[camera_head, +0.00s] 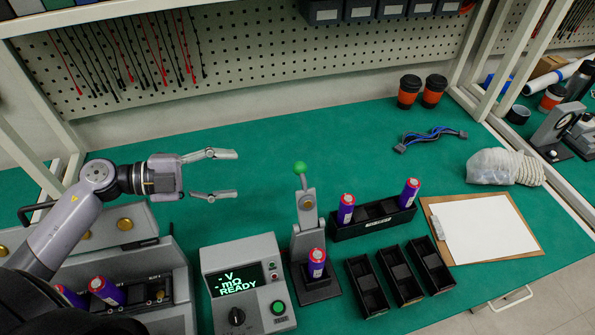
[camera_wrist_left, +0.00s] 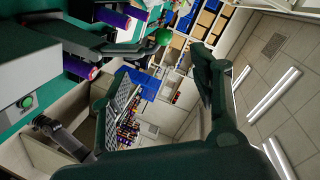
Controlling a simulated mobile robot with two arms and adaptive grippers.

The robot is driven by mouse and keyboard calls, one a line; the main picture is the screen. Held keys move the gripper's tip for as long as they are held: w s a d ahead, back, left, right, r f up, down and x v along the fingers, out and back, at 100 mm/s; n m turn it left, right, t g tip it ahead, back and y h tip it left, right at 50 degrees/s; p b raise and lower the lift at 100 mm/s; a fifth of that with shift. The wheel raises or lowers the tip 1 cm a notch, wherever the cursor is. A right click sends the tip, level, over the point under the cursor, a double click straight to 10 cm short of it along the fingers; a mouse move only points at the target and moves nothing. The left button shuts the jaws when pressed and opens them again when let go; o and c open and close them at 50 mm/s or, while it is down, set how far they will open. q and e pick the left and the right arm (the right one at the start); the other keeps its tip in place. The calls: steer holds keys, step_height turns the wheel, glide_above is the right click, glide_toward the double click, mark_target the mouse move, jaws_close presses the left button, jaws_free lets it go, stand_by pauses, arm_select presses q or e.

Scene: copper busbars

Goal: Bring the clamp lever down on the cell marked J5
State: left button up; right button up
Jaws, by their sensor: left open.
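The clamp (camera_head: 307,205) stands at the middle of the bench with its lever upright and a green ball knob (camera_head: 300,168) on top. The green knob also shows in the left wrist view (camera_wrist_left: 164,37), beyond the open fingers. My right gripper is not in view.
A tester (camera_head: 243,283) reading READY stands left of the clamp. A black holder (camera_head: 372,220) with two purple cells stands to its right, with several empty black trays (camera_head: 404,274) in front. More cells (camera_head: 106,290) sit at the left. The bench behind the clamp is clear.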

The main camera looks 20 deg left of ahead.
mark_target(299, 169)
arm_select(q)
steer(key=b+x, duration=0.2)
steer(key=x, duration=1.4)
steer(key=shift+s+r, duration=0.1)
steer(key=shift+c, duration=0.5)
